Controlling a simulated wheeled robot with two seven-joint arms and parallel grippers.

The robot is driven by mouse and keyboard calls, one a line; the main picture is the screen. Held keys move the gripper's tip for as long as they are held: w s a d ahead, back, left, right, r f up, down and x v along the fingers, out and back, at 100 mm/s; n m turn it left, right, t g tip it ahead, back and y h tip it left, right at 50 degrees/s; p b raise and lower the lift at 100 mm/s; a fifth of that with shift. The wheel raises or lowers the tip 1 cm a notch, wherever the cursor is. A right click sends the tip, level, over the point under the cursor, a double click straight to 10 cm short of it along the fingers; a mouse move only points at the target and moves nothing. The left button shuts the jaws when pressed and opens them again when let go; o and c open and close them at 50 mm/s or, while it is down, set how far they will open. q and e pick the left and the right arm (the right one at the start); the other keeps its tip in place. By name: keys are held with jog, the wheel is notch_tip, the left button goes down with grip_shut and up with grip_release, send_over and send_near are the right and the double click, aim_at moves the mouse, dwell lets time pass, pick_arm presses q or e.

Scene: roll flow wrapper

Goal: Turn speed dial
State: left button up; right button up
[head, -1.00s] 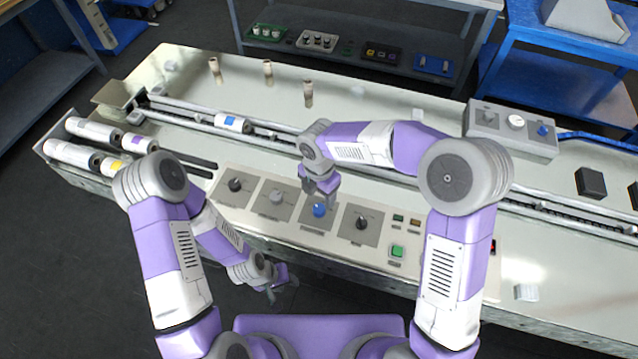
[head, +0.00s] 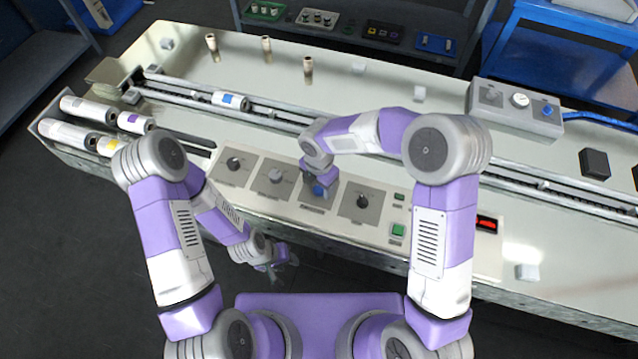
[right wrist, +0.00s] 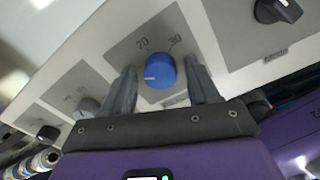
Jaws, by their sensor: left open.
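The blue dial (head: 319,191) sits on a grey square plate in the row of dials on the machine's front panel. In the right wrist view the blue dial (right wrist: 160,72) shows a white pointer mark toward the left and the numbers 20 and 30 above it. My right gripper (head: 318,184) is at the blue dial, partly covering it in the head view. In the right wrist view its two fingers (right wrist: 163,88) stand apart on either side of the dial, with gaps. My left gripper (head: 278,262) is open and empty, low in front of the machine.
Black dials (head: 234,163) and (head: 361,201) and a grey dial (head: 276,175) share the panel. White rolls (head: 90,108) lie at the left end.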

jog(key=c, duration=0.9)
jog(key=shift+m, duration=0.3)
jog(key=m+b, duration=0.1)
jog(key=m, duration=0.3)
jog(key=shift+m, duration=0.3)
jog(key=m, duration=0.5)
jog(key=shift+b, duration=0.4)
jog(key=m+b, duration=0.1)
jog(key=m, duration=0.5)
jog(key=shift+m, duration=0.4)
jog(key=m, duration=0.3)
jog(key=shift+m, duration=1.9)
